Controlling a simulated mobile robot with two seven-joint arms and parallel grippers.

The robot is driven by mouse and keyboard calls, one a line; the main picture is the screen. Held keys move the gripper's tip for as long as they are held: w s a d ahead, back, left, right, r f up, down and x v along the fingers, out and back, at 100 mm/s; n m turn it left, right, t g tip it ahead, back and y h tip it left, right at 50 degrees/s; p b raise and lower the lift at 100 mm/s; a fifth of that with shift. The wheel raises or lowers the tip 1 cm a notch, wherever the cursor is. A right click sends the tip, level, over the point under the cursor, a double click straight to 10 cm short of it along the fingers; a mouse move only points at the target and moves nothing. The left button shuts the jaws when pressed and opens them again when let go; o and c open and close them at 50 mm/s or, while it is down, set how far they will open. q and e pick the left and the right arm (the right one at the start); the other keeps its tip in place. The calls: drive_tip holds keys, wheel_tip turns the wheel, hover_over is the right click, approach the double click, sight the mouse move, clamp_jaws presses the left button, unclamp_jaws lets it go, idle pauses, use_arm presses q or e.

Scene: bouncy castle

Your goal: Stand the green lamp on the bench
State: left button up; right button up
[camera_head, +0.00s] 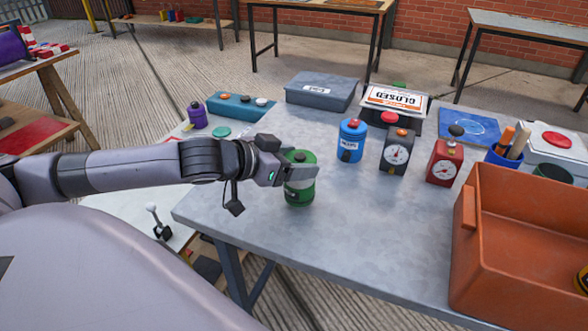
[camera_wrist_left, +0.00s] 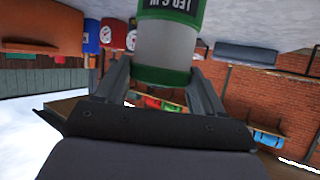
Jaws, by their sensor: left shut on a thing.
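The green lamp (camera_head: 300,191) is upright at the left part of the grey bench (camera_head: 345,222), near its edge. I cannot tell whether the lamp's base touches the bench top. My right gripper is not in view.
Right of the lamp stand a blue canister (camera_head: 351,142), a black gauge box (camera_head: 396,153) and a red gauge box (camera_head: 444,163). A large orange crate (camera_head: 520,245) fills the bench's right end. A grey case (camera_head: 320,91) lies behind. The bench's front middle is clear.

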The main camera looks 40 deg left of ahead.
use_arm(q)
drive_tip(key=shift+f, duration=0.7)
drive_tip(key=shift+f, duration=0.15)
drive_tip(key=o, duration=1.7)
drive_tip(key=shift+o, duration=0.2)
drive_tip(key=shift+a, duration=0.1)
